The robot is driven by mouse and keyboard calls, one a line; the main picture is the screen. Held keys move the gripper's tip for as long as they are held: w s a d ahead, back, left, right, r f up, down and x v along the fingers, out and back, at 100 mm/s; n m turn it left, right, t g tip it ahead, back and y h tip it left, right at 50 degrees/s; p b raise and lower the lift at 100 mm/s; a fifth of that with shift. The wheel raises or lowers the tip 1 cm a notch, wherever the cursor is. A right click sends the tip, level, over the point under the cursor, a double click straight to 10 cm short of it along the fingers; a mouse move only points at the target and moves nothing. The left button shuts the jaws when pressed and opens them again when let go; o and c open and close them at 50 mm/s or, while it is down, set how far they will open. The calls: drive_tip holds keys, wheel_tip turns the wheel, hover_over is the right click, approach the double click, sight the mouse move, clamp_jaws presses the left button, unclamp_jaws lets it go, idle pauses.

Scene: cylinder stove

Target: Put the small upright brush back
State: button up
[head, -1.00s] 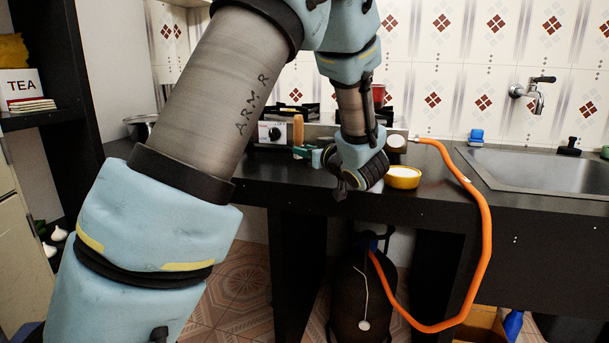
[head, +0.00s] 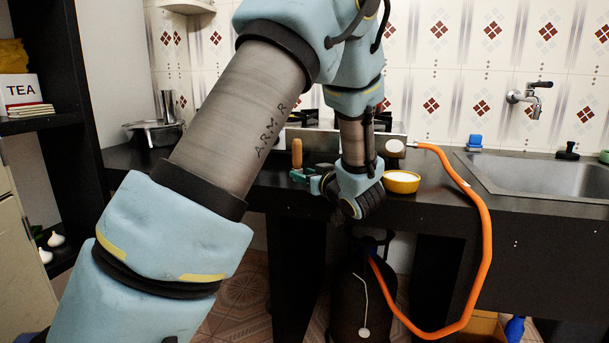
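A small upright thing with a light wooden handle (head: 296,153), which I take to be the brush, stands in the fingers of my gripper (head: 302,177). The gripper reaches to the left from my wrist, at the front edge of the black counter (head: 430,196). Its greenish fingers are around the lower part of the handle and look shut on it. The lower end is hidden or too small to make out, so I cannot tell whether it touches the counter.
A yellow bowl (head: 401,182) with white contents stands just right of my wrist. The stove (head: 322,142) is behind the gripper. An orange hose (head: 484,235) hangs down to a dark gas cylinder (head: 363,290). The sink (head: 535,177) is right; a metal pot (head: 152,133) is left.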

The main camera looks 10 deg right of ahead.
drive_tip(key=shift+o, duration=1.1)
drive_tip(key=shift+r, duration=0.15)
drive_tip(key=shift+s+d+r, duration=0.1)
drive_tip(key=shift+s, duration=0.15)
drive_tip(key=v, duration=1.1)
drive_tip(key=shift+s+p, duration=0.25)
drive_tip(key=shift+p, duration=0.05)
drive_tip(key=shift+d, duration=0.1)
